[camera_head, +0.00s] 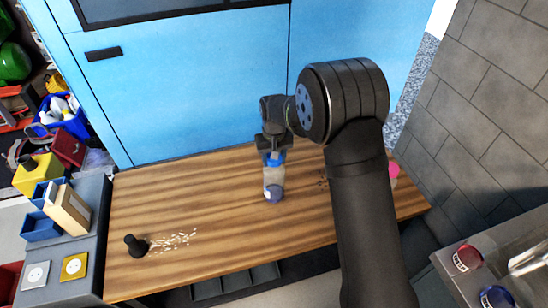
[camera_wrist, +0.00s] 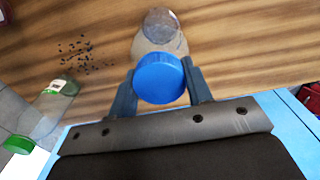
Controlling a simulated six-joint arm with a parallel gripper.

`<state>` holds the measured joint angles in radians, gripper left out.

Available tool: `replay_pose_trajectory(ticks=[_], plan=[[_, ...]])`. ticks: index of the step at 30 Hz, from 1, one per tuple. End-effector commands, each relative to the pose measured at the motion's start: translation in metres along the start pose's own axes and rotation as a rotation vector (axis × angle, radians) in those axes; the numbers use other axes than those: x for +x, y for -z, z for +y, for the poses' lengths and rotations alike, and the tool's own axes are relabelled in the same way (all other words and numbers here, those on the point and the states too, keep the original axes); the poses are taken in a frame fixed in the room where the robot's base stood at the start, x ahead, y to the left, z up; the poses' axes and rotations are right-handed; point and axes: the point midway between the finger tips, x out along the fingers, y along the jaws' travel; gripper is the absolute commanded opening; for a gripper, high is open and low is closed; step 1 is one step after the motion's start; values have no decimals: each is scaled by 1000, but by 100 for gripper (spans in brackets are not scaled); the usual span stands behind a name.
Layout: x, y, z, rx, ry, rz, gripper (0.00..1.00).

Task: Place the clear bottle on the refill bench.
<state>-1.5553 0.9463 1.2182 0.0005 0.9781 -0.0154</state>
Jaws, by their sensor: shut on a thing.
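My gripper (camera_head: 272,152) is over the wooden bench (camera_head: 215,245), near its middle. It is shut on the clear bottle (camera_head: 274,181), with its fingers on either side of the blue cap. In the wrist view the gripper (camera_wrist: 158,80) has the blue cap between its fingers, and the clear bottle's body (camera_wrist: 163,28) extends beyond it over the wood. I cannot tell whether the bottle's base touches the bench. No label shows which surface is the refill bench.
Dark specks (camera_wrist: 75,55) lie beside the bottle. Another clear bottle with a green cap (camera_wrist: 18,144) shows in the wrist view. A black object (camera_head: 136,245) and white bits (camera_head: 174,241) lie at the left. Blue trays (camera_head: 41,226) stand beyond. The front middle is clear.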

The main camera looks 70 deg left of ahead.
Motion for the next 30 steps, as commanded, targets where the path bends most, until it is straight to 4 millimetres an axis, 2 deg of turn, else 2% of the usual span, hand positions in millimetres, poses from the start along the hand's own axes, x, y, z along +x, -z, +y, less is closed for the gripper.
replay_pose_trajectory(ticks=[8,9,12,23,26,30], plan=[[1,0,0,0,0,2,7],[2,0,0,0,0,2,48],[1,0,0,0,0,2,67],[-4,1,0,0,0,2,68],[-16,1,0,0,0,5,68],[-45,1,0,0,0,7,68]])
